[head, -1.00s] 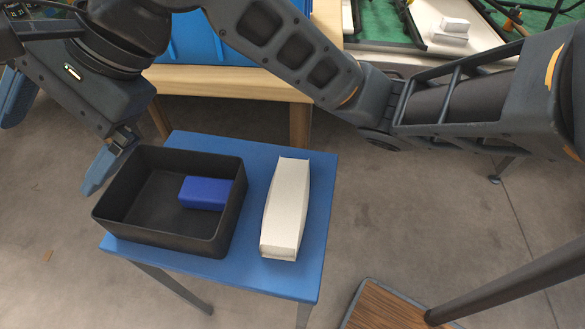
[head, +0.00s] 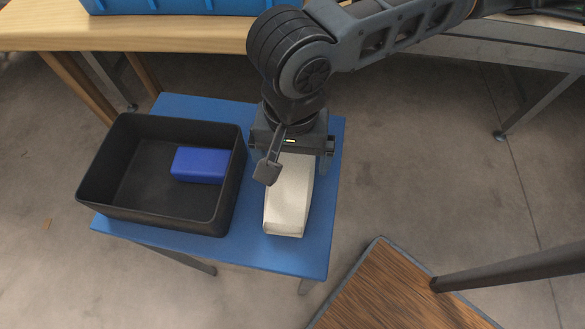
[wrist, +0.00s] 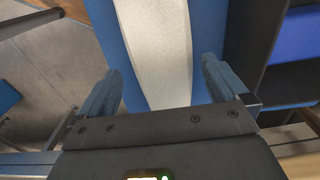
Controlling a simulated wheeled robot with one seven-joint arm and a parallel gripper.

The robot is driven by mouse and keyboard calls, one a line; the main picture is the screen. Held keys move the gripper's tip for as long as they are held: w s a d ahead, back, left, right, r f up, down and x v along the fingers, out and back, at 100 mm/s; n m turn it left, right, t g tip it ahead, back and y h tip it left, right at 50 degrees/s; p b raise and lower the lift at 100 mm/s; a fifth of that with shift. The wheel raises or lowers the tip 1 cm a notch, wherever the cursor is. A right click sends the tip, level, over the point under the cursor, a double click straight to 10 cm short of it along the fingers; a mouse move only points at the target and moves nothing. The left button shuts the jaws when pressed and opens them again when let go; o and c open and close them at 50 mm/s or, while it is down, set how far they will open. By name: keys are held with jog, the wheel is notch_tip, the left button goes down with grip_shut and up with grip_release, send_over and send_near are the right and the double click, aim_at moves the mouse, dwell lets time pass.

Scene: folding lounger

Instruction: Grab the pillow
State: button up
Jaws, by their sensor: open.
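The pillow (head: 289,205) is a long off-white block with tapered ends, lying on the right part of a small blue table (head: 262,250). My gripper (head: 293,170) is over its far end in the head view, pointing down, and hides that end. In the wrist view the pillow (wrist: 158,45) runs between the two open blue fingers of my gripper (wrist: 160,88), with blue tabletop visible on both sides of it. The fingers look apart from its sides. I cannot tell how far the fingertips are above the tabletop.
A black open bin (head: 100,208) stands on the left of the blue table, close to my gripper, with a blue block (head: 200,165) inside. A wooden bench (head: 180,38) is behind. A brown wooden board (head: 400,290) with a dark pole is at the lower right.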

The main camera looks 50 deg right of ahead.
aim_at(291, 169)
jog(key=shift+w+f, duration=0.1)
jog(key=shift+f, duration=2.3)
jog(key=shift+c, duration=0.4)
jog(key=c, duration=0.7)
jog(key=shift+o, duration=0.2)
jog(key=shift+r, duration=0.15)
